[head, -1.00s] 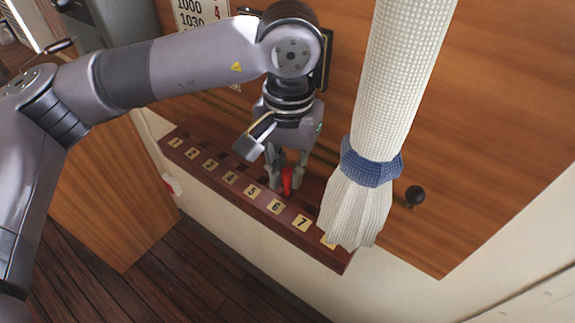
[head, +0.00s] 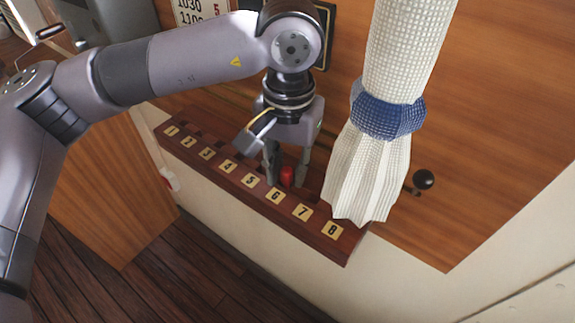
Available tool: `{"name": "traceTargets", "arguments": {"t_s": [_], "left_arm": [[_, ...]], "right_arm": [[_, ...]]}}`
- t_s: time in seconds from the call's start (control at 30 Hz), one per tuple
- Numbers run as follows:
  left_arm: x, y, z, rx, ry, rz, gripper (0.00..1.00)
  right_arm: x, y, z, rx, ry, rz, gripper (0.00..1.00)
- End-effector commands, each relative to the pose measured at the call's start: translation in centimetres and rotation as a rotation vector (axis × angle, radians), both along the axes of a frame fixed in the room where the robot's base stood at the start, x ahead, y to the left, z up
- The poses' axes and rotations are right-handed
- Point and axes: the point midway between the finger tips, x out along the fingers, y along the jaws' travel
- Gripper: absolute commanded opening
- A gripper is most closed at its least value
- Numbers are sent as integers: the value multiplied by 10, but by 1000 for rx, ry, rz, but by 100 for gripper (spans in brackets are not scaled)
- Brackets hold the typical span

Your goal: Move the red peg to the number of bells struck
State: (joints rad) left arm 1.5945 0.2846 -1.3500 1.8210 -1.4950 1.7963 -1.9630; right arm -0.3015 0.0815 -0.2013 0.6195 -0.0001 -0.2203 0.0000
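The red peg (head: 287,176) stands upright in the dark wooden peg board (head: 334,248), behind the label 6 (head: 275,195). Only its upper part shows. My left gripper (head: 287,172) points down over the board, with one finger on either side of the peg. Its fingers look spread, with small gaps to the peg. The board's labels run from 1 at the left to 8 (head: 332,230) at the right. My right gripper is not in view.
A thick white rope (head: 405,45) with a blue band (head: 388,116) hangs in front of the board's right end. A black knob (head: 424,179) sticks out of the wood panel to its right.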

Motion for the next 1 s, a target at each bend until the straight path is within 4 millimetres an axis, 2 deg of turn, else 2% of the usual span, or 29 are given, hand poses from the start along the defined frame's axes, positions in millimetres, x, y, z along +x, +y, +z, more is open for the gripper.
{"name": "traceTargets", "arguments": {"t_s": [0.2,0.47,0.57,0.67,1.0], "left_arm": [[0,0,0,0,0,0,40],[0,0,0,0,0,0,40],[0,0,6,1,-1,0,40],[1,-1,20,-1,-4,1,40],[0,-2,91,-1,-3,0,40]], "right_arm": [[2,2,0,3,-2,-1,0],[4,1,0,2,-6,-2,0],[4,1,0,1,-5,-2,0],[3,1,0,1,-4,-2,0],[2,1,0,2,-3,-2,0]]}}
